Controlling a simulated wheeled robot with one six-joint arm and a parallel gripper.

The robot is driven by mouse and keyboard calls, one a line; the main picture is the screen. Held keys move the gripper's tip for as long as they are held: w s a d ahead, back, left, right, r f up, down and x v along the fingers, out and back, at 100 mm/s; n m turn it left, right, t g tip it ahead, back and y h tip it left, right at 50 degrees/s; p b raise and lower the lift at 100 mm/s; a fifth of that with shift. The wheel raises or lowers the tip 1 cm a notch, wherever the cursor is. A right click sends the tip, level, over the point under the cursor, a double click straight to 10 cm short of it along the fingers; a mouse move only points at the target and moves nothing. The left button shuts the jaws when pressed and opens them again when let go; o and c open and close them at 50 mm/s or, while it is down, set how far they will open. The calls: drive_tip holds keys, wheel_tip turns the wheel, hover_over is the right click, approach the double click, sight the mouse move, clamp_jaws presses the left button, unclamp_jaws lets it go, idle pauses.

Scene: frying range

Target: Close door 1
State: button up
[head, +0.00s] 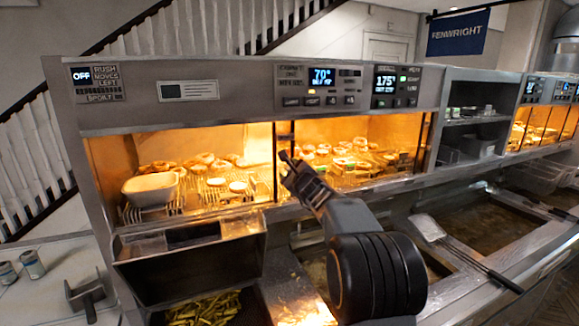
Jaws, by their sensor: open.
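The frying range has a lit heated cabinet under its control panel. Its left bay (200,138) and middle bay (350,128) show food on wire racks, with no opaque panel across them. A dark upright edge (283,140) stands between these bays. No door number is readable, so I cannot tell which part is door 1, nor whether clear glass covers a bay. My gripper (287,158) is at the cabinet front, by the lower part of that upright edge. It is open with nothing seen in it; I cannot tell whether it touches the edge.
A white tub (152,188) sits in the left bay. Below are a metal bin (190,262), chips (205,308) and fryer vats (480,222). A long-handled scoop (428,228) lies across the vats at right. An open shelf (473,118) stands right of the middle bay.

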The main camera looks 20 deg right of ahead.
drive_tip(key=shift+w, duration=0.4)
drive_tip(key=shift+c, duration=0.5)
clamp_jaws()
